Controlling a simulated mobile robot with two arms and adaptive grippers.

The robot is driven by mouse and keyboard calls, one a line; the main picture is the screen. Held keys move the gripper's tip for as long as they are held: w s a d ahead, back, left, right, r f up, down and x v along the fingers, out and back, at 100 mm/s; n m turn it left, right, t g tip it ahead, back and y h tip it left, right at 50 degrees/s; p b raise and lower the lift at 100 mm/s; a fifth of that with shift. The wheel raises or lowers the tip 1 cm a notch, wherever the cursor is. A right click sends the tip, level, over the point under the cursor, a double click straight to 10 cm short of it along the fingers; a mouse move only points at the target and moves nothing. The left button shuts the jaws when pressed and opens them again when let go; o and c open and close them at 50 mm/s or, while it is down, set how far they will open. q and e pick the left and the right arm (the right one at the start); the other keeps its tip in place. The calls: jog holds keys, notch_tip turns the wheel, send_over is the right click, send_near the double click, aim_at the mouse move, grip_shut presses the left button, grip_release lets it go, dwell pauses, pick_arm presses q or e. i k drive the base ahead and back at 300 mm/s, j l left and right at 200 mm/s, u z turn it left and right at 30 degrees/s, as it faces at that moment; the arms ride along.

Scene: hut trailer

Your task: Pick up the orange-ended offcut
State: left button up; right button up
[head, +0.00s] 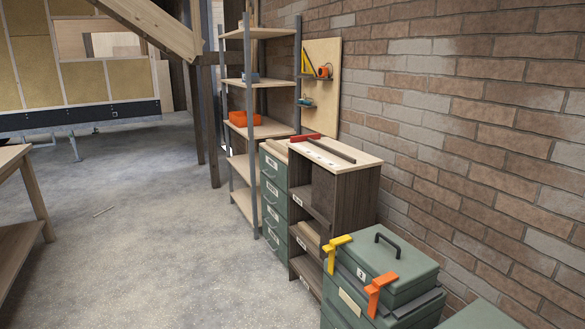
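I cannot make out an offcut with an orange end. A dark wooden rack (361,190) with a pale top stands against the brick wall. On its top lie a red-ended or red strip (303,138) and a long dark strip (331,151). Pale wood pieces (313,232) lie in its open compartments; their ends are too small to tell colours. Neither of my grippers is in view.
Green toolboxes (385,262) with yellow and orange latches stand in front right. A green drawer cabinet (273,199) and a grey shelf unit with an orange bin (239,118) stand beyond. A wooden bench (22,195) is at left. The concrete floor (150,230) between is mostly clear.

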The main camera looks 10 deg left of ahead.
aim_at(280, 149)
jog(key=i+j, duration=0.3)
jog(key=i+j+z, duration=0.1)
jog(key=i+j, duration=0.25)
jog(key=j, duration=0.15)
jog(key=i+j, duration=0.3)
jog(key=j, duration=0.15)
jog(key=i+j+z, duration=0.1)
jog(key=i+j, duration=0.2)
jog(key=j, duration=0.15)
jog(key=i+j, duration=0.25)
jog(key=j, duration=0.2)
jog(key=i+j+z, duration=0.1)
jog(key=i+j, duration=0.2)
jog(key=j, duration=0.15)
